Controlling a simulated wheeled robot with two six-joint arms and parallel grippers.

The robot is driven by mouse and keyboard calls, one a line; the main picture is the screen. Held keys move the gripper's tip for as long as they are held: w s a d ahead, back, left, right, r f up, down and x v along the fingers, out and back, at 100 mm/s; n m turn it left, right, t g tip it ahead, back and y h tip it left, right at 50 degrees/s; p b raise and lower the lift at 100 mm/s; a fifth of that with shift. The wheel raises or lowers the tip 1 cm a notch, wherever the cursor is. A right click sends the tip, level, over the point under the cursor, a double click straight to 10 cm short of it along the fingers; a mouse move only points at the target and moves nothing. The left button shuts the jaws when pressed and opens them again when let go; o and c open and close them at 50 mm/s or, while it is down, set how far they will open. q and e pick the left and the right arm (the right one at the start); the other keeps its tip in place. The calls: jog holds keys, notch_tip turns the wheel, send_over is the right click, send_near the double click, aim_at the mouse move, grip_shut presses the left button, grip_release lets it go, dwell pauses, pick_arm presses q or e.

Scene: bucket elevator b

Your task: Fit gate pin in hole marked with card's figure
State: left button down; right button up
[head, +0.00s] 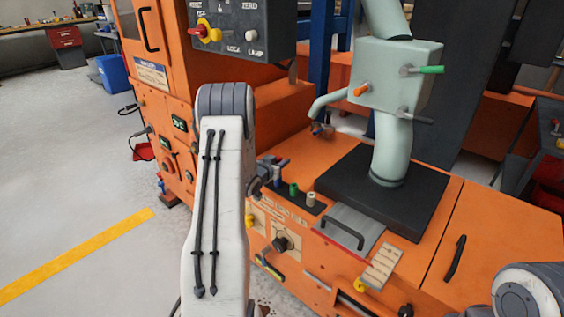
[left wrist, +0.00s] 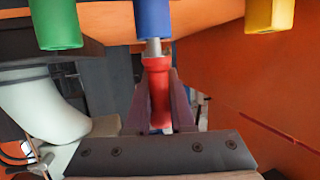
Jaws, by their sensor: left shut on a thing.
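My left gripper (left wrist: 158,100) is shut on a red pin-like piece (left wrist: 158,68) in the left wrist view. A short grey metal shaft (left wrist: 153,47) shows between the red piece and a blue cylinder (left wrist: 154,18); I cannot tell which of them it belongs to. A green cylinder (left wrist: 54,24) and a yellow cylinder (left wrist: 269,16) stand to either side. In the head view my left arm hides most of its gripper and the red piece. My right gripper is out of view.
A black strip (head: 317,209) with a green peg (head: 293,190) and a beige peg (head: 311,199) lies on the orange machine. A black base (head: 400,194) carries a pale green column. A control box (head: 243,30) overhangs my left arm. Grey floor is clear at the left.

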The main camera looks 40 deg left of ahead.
pick_arm(q)
jog(key=shift+f+b, duration=0.45)
jog(key=shift+f, duration=0.25)
jog(key=c, duration=0.7)
grip_release()
jog(key=p+v, duration=0.2)
jog(key=v, duration=0.8)
jog(key=shift+s+r, duration=0.1)
jog(key=shift+s, duration=0.15)
